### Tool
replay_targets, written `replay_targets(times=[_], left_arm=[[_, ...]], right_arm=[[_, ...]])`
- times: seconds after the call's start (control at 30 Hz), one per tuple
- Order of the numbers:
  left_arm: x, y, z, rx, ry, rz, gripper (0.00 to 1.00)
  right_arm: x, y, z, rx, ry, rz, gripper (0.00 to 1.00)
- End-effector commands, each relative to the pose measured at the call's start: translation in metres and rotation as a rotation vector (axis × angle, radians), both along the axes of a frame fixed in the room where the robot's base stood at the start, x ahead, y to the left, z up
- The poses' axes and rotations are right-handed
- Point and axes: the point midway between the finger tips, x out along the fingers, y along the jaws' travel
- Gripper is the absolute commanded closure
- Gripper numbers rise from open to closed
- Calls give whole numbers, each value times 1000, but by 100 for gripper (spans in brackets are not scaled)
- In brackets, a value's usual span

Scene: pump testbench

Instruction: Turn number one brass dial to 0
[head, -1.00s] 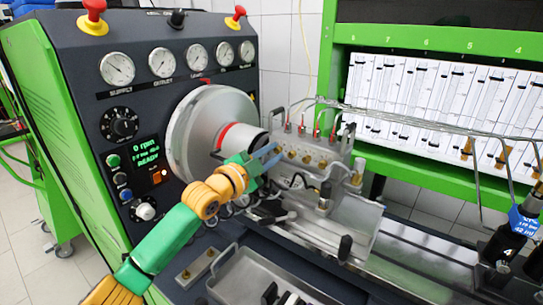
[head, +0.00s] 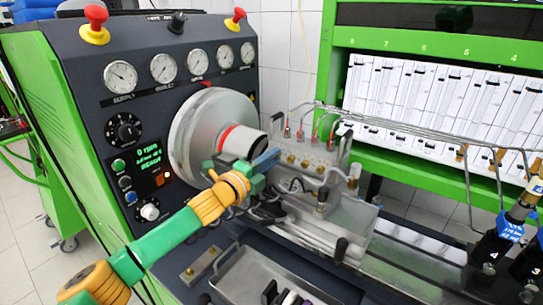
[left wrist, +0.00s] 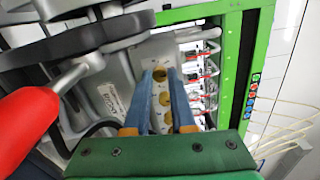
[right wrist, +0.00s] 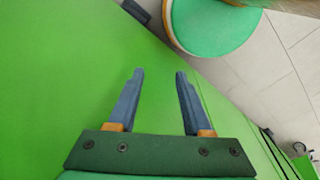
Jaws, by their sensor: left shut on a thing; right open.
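A row of brass dials runs along the top of the grey metal block (head: 325,160), and several show in the head view. In the left wrist view a brass dial (left wrist: 160,75) lies between the tips of my left gripper (left wrist: 160,80), which is shut on it. More brass dials lie nearer the palm, between the fingers. In the head view my left gripper (head: 272,157) reaches the left end of the row and hides part of it. No number or pointer mark on the dials is readable. My right gripper (right wrist: 158,75) is open and empty.
A silver flywheel (head: 200,135) stands left of the block. Metal pipes (head: 400,125) run above and to its right. A metal tray (head: 245,275) lies in front. A green surface (right wrist: 60,80) fills much of the right wrist view.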

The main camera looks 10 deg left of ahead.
Motion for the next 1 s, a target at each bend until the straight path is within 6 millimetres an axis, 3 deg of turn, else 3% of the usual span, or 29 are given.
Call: replay_targets(times=[0.67, 0.7, 1.0], left_arm=[[0, 1, 2, 46, -22, 2, 100], [0, 1, 2, 45, -22, 2, 66], [0, 0, 1, 45, -21, 1, 64]], right_arm=[[0, 0, 3, 0, 0, 0, 50], [0, 0, 3, 0, 0, 0, 50], [0, 0, 3, 1, 0, 0, 50]])
